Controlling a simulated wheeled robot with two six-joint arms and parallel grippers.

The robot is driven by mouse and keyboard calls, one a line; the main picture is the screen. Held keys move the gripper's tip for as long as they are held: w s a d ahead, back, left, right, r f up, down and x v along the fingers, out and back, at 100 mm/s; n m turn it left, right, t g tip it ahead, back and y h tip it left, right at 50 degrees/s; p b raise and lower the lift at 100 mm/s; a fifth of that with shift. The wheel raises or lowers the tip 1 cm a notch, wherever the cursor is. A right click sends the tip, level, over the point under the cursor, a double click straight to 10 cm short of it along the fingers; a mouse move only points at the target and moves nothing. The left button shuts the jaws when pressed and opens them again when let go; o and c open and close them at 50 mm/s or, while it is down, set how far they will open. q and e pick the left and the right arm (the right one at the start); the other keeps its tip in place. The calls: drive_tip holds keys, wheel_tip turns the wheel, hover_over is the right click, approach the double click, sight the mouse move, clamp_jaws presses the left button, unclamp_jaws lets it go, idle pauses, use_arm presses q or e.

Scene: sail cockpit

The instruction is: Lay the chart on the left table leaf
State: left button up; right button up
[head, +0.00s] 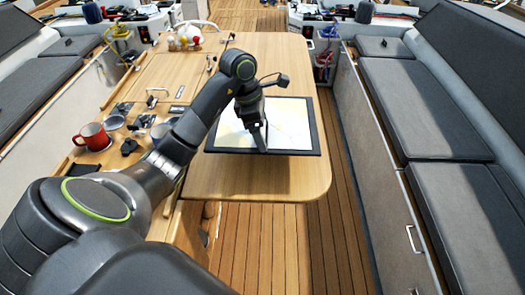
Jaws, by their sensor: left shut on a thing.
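The chart (290,122) is a pale sheet with a dark border. It is over the near part of the wooden table leaf (285,180), roughly level. I cannot tell whether it rests on the wood or hangs slightly above it. My left gripper (260,142) points down at the chart's near edge and is shut on it. My left arm covers part of the chart's left side. My right gripper is not in view.
A red mug (92,136), dark small items and a metal cup stand on the table left of my arm. Colored balls (188,36) sit at the far end. Grey cushioned benches (420,110) line the right side. The leaf's far part is clear.

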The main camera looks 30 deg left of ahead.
use_arm(q)
wheel_tip(320, 180, down, 7)
drive_tip(key=b, duration=0.6)
drive_tip(key=shift+a+r, duration=0.1)
drive_tip(key=shift+f, duration=1.3)
drive_tip(key=shift+f+b, duration=0.45)
drive_tip(key=shift+b, duration=0.05)
drive_tip(key=o, duration=1.1)
drive_tip(key=shift+c, duration=0.2)
drive_tip(key=shift+r, duration=0.1)
